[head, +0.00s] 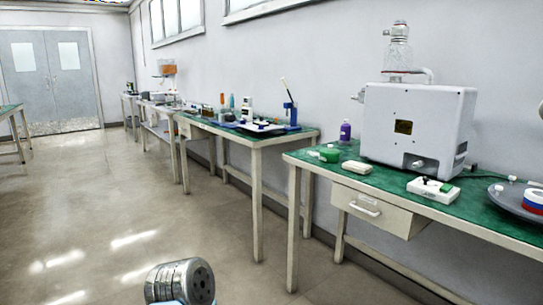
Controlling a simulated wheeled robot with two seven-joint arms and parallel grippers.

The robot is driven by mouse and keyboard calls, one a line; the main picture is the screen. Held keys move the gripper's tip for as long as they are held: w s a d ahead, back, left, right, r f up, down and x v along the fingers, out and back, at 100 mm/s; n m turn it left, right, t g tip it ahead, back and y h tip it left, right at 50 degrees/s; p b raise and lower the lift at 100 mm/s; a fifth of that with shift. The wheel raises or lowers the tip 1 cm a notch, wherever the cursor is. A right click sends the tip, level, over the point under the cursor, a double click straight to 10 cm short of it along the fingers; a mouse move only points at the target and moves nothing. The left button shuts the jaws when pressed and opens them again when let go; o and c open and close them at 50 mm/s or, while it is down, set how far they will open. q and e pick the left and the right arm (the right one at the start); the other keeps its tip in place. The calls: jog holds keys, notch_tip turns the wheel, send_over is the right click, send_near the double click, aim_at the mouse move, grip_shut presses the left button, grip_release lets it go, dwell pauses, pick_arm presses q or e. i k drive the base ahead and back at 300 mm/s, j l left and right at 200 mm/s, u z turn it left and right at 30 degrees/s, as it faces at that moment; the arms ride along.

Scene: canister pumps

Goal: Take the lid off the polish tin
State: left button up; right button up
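I cannot make out a polish tin or its lid for certain in the head view. A round stack with white, red and blue bands (533,201) sits on a dark round plate (506,204) at the right edge, partly cut off. A small green item (329,155) lies at the left end of the near bench. Both are too small to identify. Neither of my grippers shows; only a ribbed grey cylinder with some blue, seemingly part of my arm, shows at the bottom.
A drawer (375,211) hangs below. A cluttered second bench (262,136) stands farther back. The floor at left is clear.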

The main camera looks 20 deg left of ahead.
aim_at(329, 152)
jog(key=u, duration=0.2)
jog(key=j+z, duration=0.1)
jog(key=z, duration=0.3)
jog(key=i+j+z, duration=0.1)
jog(key=z, duration=0.35)
jog(key=j+z, duration=0.15)
jog(key=z, duration=0.25)
jog(key=j+z, duration=0.15)
jog(key=z, duration=0.3)
jog(key=j+z, duration=0.2)
jog(key=j, duration=0.25)
jog(key=k+j+z, duration=0.15)
jog(key=j, duration=0.25)
jog(key=j+z, duration=0.2)
jog(key=j, duration=0.2)
jog(key=k+j+z, duration=0.15)
jog(key=j, duration=0.25)
jog(key=k+j+z, duration=0.2)
jog(key=j, duration=0.2)
jog(key=k+j+z, duration=0.15)
jog(key=j, duration=0.25)
jog(key=k+j+z, duration=0.2)
jog(key=j, duration=0.15)
jog(key=i, duration=0.1)
